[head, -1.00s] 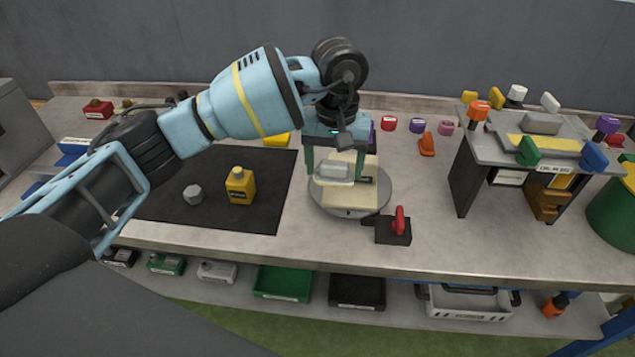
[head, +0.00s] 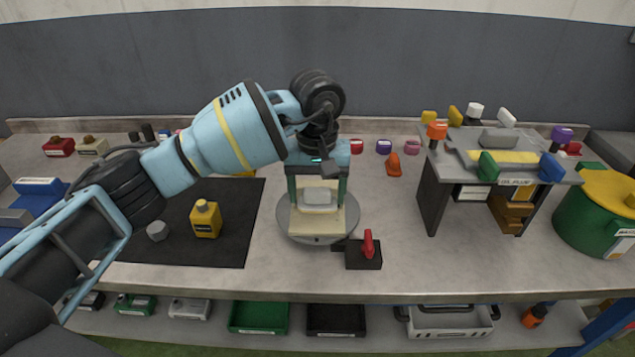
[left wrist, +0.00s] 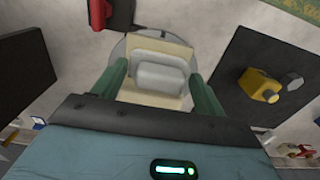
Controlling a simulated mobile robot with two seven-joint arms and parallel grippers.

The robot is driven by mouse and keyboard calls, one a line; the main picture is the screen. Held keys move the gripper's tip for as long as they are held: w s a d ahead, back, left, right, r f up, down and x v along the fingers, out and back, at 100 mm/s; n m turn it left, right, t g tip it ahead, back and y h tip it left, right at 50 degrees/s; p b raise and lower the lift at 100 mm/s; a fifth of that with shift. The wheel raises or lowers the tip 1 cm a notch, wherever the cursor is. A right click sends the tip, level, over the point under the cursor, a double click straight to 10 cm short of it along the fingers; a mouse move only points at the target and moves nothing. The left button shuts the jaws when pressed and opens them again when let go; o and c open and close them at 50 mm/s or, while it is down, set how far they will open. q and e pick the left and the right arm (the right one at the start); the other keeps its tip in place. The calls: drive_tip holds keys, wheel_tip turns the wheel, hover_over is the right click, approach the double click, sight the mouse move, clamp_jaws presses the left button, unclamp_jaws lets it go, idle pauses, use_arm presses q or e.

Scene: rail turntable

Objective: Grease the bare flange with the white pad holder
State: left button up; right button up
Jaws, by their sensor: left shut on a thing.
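My left gripper (head: 318,200) points down over the round grey turntable (head: 353,222), its teal fingers on either side of a pale grey-white block (head: 318,197). The block looks like the white pad holder and is gripped between the fingers; it also shows in the left wrist view (left wrist: 160,76). A cream-coloured piece (head: 318,227) lies on the turntable directly beneath the block. Whether the block's underside touches it is hidden. I cannot make out the separate flanges or any grease on them. My right gripper is not in view.
A black block with a red lever (head: 368,246) stands at the turntable's front right. A yellow bottle (head: 206,219) and a grey nut-like piece (head: 158,231) are on the dark mat (head: 225,250). A stand with coloured handles (head: 435,185) and a green bin (head: 590,220) are at right.

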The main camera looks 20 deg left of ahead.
sight(317, 209)
use_arm(q)
wheel_tip(317, 209, down, 4)
drive_tip(key=shift+f+b, duration=0.25)
drive_tip(key=shift+b, duration=0.4)
drive_tip(key=shift+f, duration=0.25)
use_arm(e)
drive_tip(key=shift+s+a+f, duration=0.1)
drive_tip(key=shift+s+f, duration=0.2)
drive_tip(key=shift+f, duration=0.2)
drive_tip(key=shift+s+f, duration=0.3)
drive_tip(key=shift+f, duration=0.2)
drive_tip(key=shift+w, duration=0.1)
use_arm(q)
drive_tip(key=shift+f+b, duration=0.3)
drive_tip(key=shift+f, duration=0.2)
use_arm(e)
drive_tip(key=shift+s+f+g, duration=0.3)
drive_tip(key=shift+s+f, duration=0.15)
use_arm(q)
drive_tip(key=shift+a, duration=0.15)
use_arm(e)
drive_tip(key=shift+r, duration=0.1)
use_arm(q)
drive_tip(key=shift+s+a+r, duration=0.15)
drive_tip(key=shift+s+a, duration=0.15)
drive_tip(key=shift+a, duration=0.5)
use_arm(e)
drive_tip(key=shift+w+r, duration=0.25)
use_arm(q)
drive_tip(key=shift+a, duration=0.1)
